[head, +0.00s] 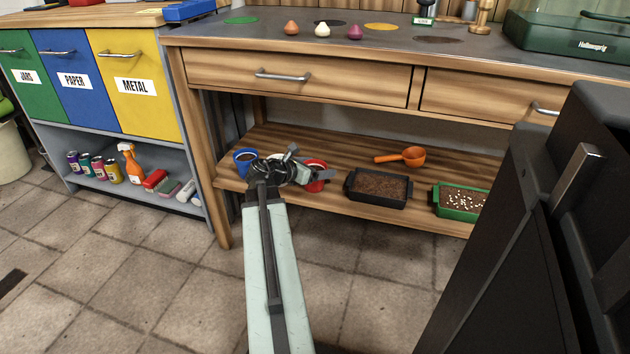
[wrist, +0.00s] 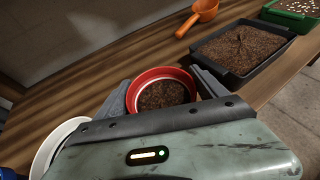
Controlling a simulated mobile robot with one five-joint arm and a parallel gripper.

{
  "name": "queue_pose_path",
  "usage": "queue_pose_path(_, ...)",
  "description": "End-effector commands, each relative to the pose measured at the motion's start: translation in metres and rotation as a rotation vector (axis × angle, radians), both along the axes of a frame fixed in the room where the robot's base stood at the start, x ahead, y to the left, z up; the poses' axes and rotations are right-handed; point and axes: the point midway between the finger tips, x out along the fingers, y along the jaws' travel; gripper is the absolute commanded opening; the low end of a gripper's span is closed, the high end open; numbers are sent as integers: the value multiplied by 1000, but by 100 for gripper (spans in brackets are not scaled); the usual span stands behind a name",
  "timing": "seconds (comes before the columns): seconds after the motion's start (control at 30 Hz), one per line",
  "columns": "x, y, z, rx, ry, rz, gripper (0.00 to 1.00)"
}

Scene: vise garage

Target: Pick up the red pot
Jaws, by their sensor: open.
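The red pot (head: 316,184) stands upright on the lower wooden shelf of the workbench, partly hidden behind my gripper in the head view. In the wrist view the red pot (wrist: 161,92) shows a red rim with dark soil inside. My gripper (wrist: 160,88) is open, with one finger to the left of the pot and one to the right. The pot sits between the fingers; whether they touch it I cannot tell. The pot's lower part is hidden by my gripper in the wrist view.
A blue pot (head: 244,160) and what looks like a white-rimmed pot (wrist: 58,145) stand to the left. To the right are a black soil tray (head: 378,188), a green seeded tray (head: 458,200) and an orange scoop (head: 402,157). The bench drawers (head: 297,79) overhang the shelf.

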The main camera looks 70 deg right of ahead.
Motion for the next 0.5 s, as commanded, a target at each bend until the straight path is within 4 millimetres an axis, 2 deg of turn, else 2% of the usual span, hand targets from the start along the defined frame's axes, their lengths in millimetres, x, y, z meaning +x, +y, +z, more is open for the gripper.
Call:
queue_pose_path(0.2,-2,-4,-2,0,0,0,82)
queue_pose_path(0.23,-2,-4,-2,0,0,0,79)
queue_pose_path(0.4,-2,-4,-2,0,0,-1,32)
queue_pose_path(0.43,-2,-4,-1,0,0,-1,28)
queue_pose_path(0.5,-2,-4,-1,0,0,-1,28)
